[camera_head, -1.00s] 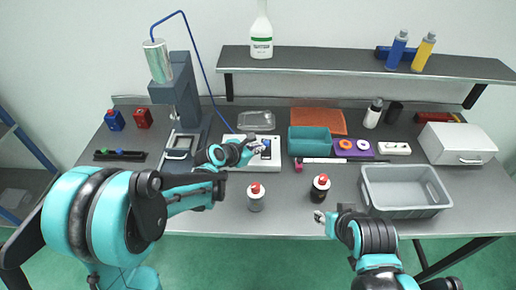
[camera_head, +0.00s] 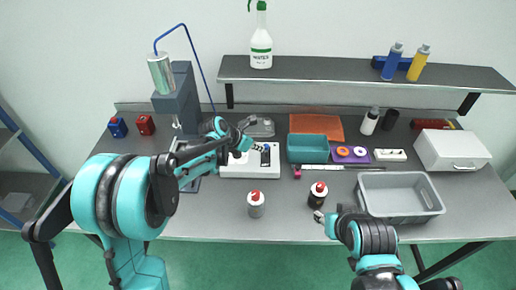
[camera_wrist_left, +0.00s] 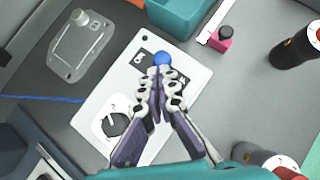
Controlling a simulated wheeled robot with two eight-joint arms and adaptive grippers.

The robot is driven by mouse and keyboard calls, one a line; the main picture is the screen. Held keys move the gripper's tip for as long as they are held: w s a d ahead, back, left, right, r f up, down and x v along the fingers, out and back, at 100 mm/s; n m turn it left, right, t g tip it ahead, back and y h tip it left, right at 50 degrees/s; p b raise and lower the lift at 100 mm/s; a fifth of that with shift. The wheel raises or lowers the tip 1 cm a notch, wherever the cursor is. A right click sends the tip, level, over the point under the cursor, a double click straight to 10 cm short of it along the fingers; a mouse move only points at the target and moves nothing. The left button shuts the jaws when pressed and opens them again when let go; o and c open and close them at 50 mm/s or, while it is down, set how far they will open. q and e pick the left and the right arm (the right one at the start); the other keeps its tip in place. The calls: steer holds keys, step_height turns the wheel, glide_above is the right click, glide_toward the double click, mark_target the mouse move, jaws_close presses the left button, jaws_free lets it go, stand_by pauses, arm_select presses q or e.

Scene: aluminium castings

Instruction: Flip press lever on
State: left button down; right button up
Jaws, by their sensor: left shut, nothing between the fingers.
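A white control box (camera_head: 230,170) stands on the bench, right of the press (camera_head: 180,100) with its dark column and metal cylinder. In the left wrist view the box (camera_wrist_left: 195,80) carries a round black dial (camera_wrist_left: 115,124) and a blue ball knob (camera_wrist_left: 162,58) on a dark panel, which looks like the lever. My left gripper (camera_wrist_left: 160,72) is shut and empty, its fingertips just at the blue knob; I cannot tell whether they touch. In the head view it (camera_head: 260,146) is over the box. My right gripper (camera_head: 320,216) is low near the bench's front edge, its fingers too small to read.
A clear cover (camera_head: 260,126) lies behind the box, and a teal bin (camera_head: 308,150) is to its right. Red-capped bottles (camera_head: 256,205) (camera_head: 317,196) stand in front. A grey tray (camera_head: 400,215) is at the right. A blue hose (camera_wrist_left: 45,99) runs beside the box.

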arm_select(q)
steer(key=w+g, duration=0.1)
steer(key=w+g+p, duration=0.1)
steer(key=shift+w+r+n+g, duration=0.2)
steer(key=shift+r+n+g, duration=0.1)
steer(key=shift+r+n, duration=0.1)
steer(key=shift+w+g, duration=0.3)
steer(key=shift+w+f, duration=0.1)
steer(key=shift+w, duration=0.15)
steer(key=shift+s, duration=0.15)
steer(key=shift+p, duration=0.3)
steer(key=shift+r+p, duration=0.4)
steer(key=shift+r, duration=0.45)
